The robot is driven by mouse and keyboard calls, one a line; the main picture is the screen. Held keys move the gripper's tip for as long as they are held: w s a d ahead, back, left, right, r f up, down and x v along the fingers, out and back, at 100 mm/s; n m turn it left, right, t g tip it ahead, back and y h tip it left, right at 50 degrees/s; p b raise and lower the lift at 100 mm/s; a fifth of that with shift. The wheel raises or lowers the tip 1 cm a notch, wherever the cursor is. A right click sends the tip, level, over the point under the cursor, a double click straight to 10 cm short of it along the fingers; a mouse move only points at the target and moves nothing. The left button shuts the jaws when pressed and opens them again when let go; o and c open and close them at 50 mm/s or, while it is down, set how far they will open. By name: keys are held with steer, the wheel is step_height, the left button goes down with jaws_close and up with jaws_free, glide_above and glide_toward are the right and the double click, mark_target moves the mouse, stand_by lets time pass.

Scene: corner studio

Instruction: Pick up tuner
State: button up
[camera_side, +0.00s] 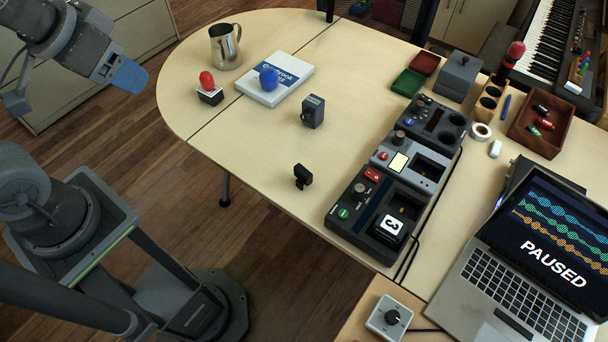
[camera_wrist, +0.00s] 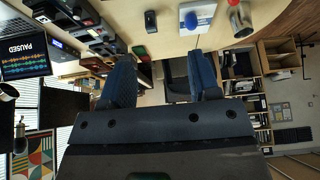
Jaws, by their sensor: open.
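A small black clip-like piece (camera_side: 302,176), which looks like the tuner, stands on the light wooden table (camera_side: 255,165) near its front edge, left of the grey modules. I cannot make it out in the wrist view. My gripper (camera_side: 128,75) is at the upper left in the side view, raised and off the table's left side, well apart from the black piece. In the wrist view its two blue fingers (camera_wrist: 162,78) are spread with nothing held between them.
A grey box (camera_side: 313,112), a book (camera_side: 290,88) with a blue knob, a red-knobbed block (camera_side: 209,94) and a metal mug (camera_side: 225,47) stand behind. Grey modules (camera_side: 369,232) and a laptop (camera_side: 510,292) are to the right. The table around the black piece is clear.

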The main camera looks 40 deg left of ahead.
steer(key=shift+c, duration=0.3)
steer(key=n+g, duration=0.6)
steer(key=n, duration=1)
glide_above(303, 170)
step_height(303, 170, down, 19)
steer(key=f, duration=0.8)
steer(key=shift+w+d+f, duration=0.15)
steer(key=shift+w+f, duration=0.05)
steer(key=shift+f, duration=0.05)
steer(key=shift+s+f, duration=0.2)
steer(key=shift+f, duration=2.7)
steer(key=shift+c, duration=0.2)
